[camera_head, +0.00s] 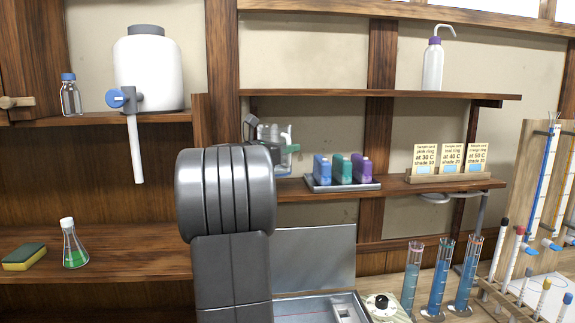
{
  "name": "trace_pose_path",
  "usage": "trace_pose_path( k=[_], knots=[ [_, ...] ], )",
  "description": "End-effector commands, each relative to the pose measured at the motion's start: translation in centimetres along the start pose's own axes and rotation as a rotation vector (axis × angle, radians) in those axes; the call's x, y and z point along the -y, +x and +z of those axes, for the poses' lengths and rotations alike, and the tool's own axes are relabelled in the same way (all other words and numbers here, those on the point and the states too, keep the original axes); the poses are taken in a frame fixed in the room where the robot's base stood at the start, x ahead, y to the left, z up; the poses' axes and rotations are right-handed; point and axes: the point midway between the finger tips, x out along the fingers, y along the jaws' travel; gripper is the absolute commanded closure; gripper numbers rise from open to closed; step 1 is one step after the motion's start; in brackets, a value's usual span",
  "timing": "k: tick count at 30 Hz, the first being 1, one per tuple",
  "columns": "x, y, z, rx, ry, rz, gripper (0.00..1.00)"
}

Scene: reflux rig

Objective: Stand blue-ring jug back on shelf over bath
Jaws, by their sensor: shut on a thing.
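A clear jug (274,132) with a handle and a bluish-green band near its base is at the left end of the middle shelf (400,187). My gripper (252,127) is at the jug's left side and shut on it. My thick grey arm covers the jug's lower left and most of my gripper. I cannot tell whether the jug's base touches the shelf. The bath (318,308) is below the shelf, behind my arm, with a grey panel (318,255) standing upright at its back.
A tray (343,187) of blue, green and purple bottles stands just right of the jug, with a card holder (448,177) farther right. The upper shelf (350,93) runs above the jug. Blue-filled cylinders (438,280) stand right of the bath.

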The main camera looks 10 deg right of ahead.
Motion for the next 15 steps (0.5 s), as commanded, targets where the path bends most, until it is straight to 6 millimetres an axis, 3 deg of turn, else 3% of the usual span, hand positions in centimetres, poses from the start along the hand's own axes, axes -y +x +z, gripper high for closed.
trace_pose_path(
  k=[9, 15],
  knots=[
    [0.0, 0.0, -3.6, 0.0, 0.0, 0.0, 1.0],
    [0.0, 0.0, -3.8, 0.002, 0.003, 0.0, 1.0]
  ],
)
